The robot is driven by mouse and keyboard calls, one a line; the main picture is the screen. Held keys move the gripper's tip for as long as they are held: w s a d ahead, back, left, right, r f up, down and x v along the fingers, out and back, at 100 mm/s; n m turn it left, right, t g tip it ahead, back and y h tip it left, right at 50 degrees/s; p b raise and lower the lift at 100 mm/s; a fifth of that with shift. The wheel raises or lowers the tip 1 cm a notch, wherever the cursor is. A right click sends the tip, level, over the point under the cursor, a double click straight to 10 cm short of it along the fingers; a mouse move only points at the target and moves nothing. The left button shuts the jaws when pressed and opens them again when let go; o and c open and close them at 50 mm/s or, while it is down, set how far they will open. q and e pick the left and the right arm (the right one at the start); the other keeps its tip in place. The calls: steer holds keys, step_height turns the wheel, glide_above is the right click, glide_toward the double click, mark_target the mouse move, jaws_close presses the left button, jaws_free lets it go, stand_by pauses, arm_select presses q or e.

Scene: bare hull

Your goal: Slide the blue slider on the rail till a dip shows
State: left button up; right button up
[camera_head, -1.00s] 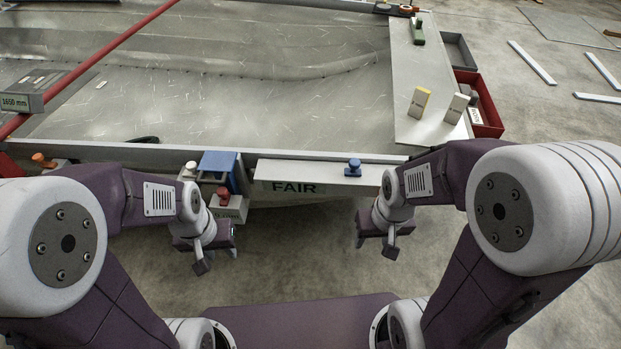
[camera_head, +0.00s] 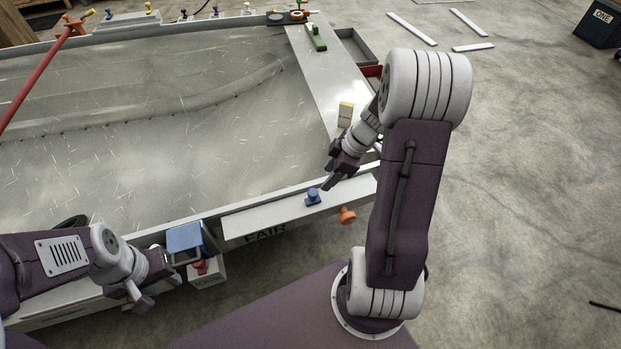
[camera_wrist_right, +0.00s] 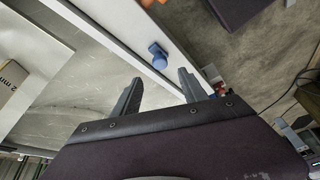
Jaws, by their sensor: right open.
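The blue slider (camera_head: 313,196) sits on the pale rail (camera_head: 270,217) marked FAIR along the near edge of the hull. In the right wrist view the blue slider (camera_wrist_right: 157,54) stands beyond and between the open fingers, on the white rail (camera_wrist_right: 135,25). My right gripper (camera_head: 331,177) is open and empty, just above and to the right of the slider, apart from it. It also shows in the right wrist view (camera_wrist_right: 158,88). My left gripper (camera_head: 142,292) is low at the left, near the blue box; its opening is hard to make out. No dip can be made out.
A blue box (camera_head: 184,240) and a red knob (camera_head: 201,267) are at the rail's left end. An orange knob (camera_head: 347,215) sticks out below its right end. A yellow-topped block (camera_head: 345,114) stands on the pale side board (camera_head: 318,75). Open floor lies to the right.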

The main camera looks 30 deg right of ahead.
mark_target(313, 192)
steer(key=b+x, duration=0.2)
steer(key=x, duration=0.6)
steer(key=shift+w+a+f, duration=0.1)
steer(key=shift+a+f, duration=0.05)
steer(key=shift+f, duration=0.15)
steer(key=shift+w+a+f, duration=0.2)
steer(key=shift+f, duration=0.25)
jaws_close()
stand_by(0.5)
